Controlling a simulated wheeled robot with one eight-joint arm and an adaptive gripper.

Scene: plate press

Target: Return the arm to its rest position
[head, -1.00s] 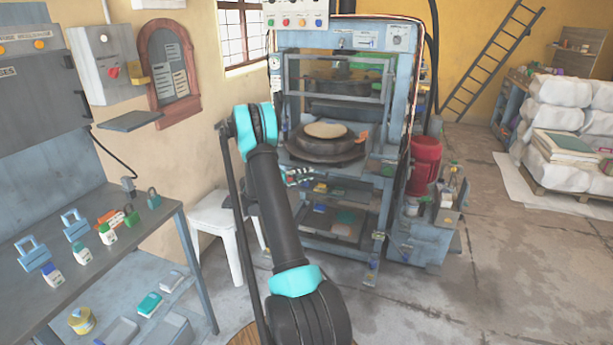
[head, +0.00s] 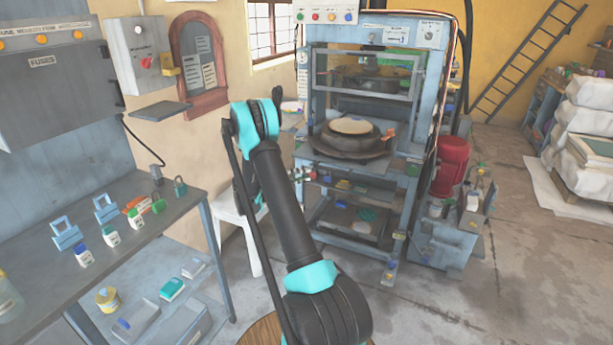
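My arm (head: 285,205), black with turquoise joints, rises from the bottom middle of the head view and bends at a turquoise elbow (head: 255,120). Its far part lies mostly behind the near link. What seems to be my gripper (head: 302,175) pokes out to the right of that link, small and partly hidden, in front of the press. I cannot tell whether its fingers are open or shut, and I see nothing clearly held. The blue plate press (head: 312,60) stands behind, with a pale round disc (head: 352,126) on its dark round plate.
A metal bench (head: 150,215) with several padlocks and tags is at the left, beneath a grey fuse box (head: 55,75). A white stool (head: 240,222) stands behind my arm. A red cylinder (head: 451,165) is right of the press.

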